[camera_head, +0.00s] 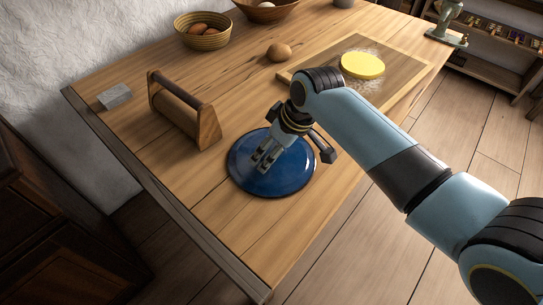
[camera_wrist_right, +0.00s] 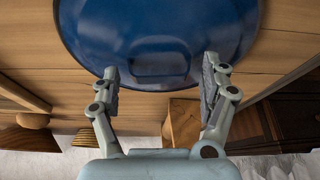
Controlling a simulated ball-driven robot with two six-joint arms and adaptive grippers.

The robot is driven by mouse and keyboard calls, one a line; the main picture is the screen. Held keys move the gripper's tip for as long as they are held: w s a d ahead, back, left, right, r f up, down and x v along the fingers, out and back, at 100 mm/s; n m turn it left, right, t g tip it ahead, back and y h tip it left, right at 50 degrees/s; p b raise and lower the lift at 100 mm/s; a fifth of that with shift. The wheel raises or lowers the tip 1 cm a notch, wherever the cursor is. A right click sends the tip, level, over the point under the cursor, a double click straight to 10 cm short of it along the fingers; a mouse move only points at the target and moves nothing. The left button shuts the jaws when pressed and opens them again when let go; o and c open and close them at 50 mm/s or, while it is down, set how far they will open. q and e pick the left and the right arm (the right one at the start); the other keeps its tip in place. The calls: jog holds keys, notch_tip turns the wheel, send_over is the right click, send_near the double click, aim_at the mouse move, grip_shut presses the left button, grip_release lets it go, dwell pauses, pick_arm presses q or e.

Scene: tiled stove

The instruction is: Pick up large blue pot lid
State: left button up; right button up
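The large blue pot lid (camera_head: 292,178) lies flat on the wooden table near its front edge, a round glossy disc with a dark rim. The lid also fills the top of the right wrist view (camera_wrist_right: 160,25). My right gripper (camera_head: 264,163) points down over the left-middle part of the lid. In the right wrist view my right gripper (camera_wrist_right: 161,72) is open, with its fingers wide apart. A dark blue raised or reflected shape on the lid shows between the fingertips; I cannot tell if it is the handle. Contact with the lid is unclear. My left gripper is not in view.
A wooden carrier with a bar handle (camera_head: 184,110) stands left of the lid, a grey block (camera_head: 115,96) beyond it. A basket of eggs (camera_head: 203,30), a loose brown egg (camera_head: 279,52) and a cutting board (camera_head: 404,76) with a yellow round (camera_head: 362,65) lie farther back.

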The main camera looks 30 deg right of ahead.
jog(key=shift+s, duration=0.1)
jog(key=c, duration=1.4)
jog(key=shift+o, duration=0.2)
